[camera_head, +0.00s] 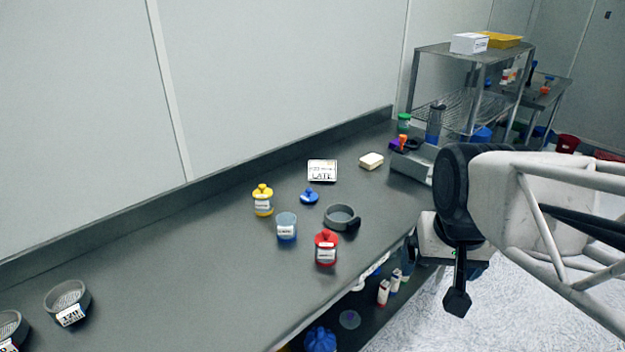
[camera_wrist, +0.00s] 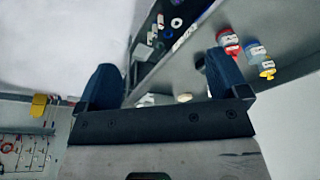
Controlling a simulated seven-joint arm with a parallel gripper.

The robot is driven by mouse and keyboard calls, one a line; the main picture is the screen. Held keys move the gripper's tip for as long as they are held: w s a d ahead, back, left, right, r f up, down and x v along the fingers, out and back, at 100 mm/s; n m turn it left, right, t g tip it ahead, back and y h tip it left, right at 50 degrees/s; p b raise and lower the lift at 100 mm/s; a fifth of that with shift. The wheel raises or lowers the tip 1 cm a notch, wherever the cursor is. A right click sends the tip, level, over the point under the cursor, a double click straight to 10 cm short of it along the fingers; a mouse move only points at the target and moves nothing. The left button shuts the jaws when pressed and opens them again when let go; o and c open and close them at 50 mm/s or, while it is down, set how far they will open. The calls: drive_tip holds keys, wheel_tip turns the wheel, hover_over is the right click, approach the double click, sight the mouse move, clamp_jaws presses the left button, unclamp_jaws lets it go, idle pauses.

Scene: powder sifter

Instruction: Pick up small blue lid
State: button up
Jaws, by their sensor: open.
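The small blue lid (camera_head: 309,196) lies on the dark grey counter (camera_head: 180,270) in the head view, with a knob on top. It is between the yellow-lidded jar (camera_head: 262,200) and the grey sieve pan (camera_head: 341,218). An open jar with blue contents (camera_head: 286,227) stands just in front of it. My gripper (camera_head: 434,275) is off the counter's front edge, to the right of the lid and well apart from it. In the wrist view my gripper (camera_wrist: 163,85) has its two dark fingers spread wide with nothing between them. I cannot make out the lid in the wrist view.
A red-lidded jar (camera_head: 326,248) stands near the counter's front edge. A label sign (camera_head: 322,171) and a pale block (camera_head: 371,161) lie behind. A grey bin (camera_head: 412,165) is at the far right end. Sieves (camera_head: 68,303) sit at the left. The counter's middle left is clear.

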drive_tip(key=w+a+r+m, duration=0.1)
drive_tip(key=w+a+m, duration=0.1)
drive_tip(key=w, duration=0.6)
drive_tip(key=w+a+r+m, duration=0.1)
drive_tip(key=w+a, duration=0.1)
drive_tip(key=w, duration=0.6)
drive_tip(key=m+g, duration=0.3)
drive_tip(key=m, duration=0.5)
hover_over(308, 189)
drive_tip(key=f, duration=1.8)
drive_tip(key=shift+s+d, duration=0.1)
drive_tip(key=shift+s, duration=0.15)
drive_tip(key=shift+w+a+f+m, duration=0.2)
drive_tip(key=shift+w+f+m, duration=0.05)
drive_tip(key=shift+f+m, duration=0.05)
drive_tip(key=shift+f, duration=1.3)
